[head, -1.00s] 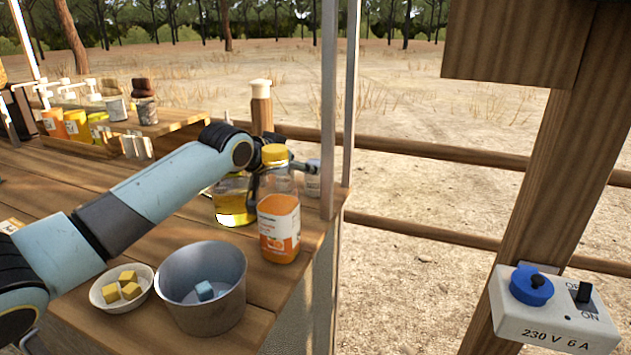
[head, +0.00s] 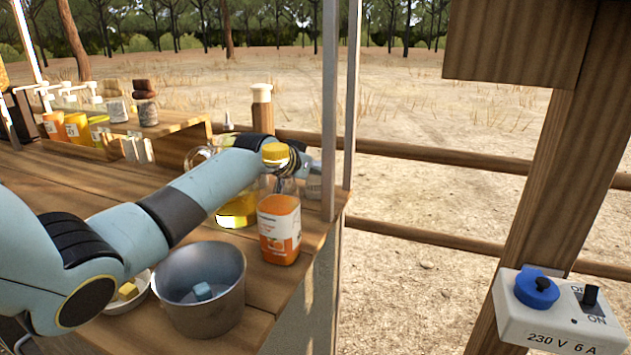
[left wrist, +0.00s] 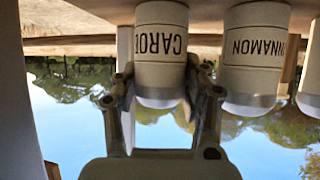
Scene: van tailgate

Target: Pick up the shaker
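In the head view my left gripper (head: 303,164) is mostly hidden behind a yellow-capped bottle with an orange label (head: 280,228). A pale container (head: 314,183) shows beside it near the post. My right gripper is not in view.
A metal pot (head: 201,325) and a partly covered bowl (head: 135,296) stand at the front of the counter. A jug of yellow liquid (head: 238,210) stands behind the arm. A metal post (head: 329,120) rises at the counter's right edge.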

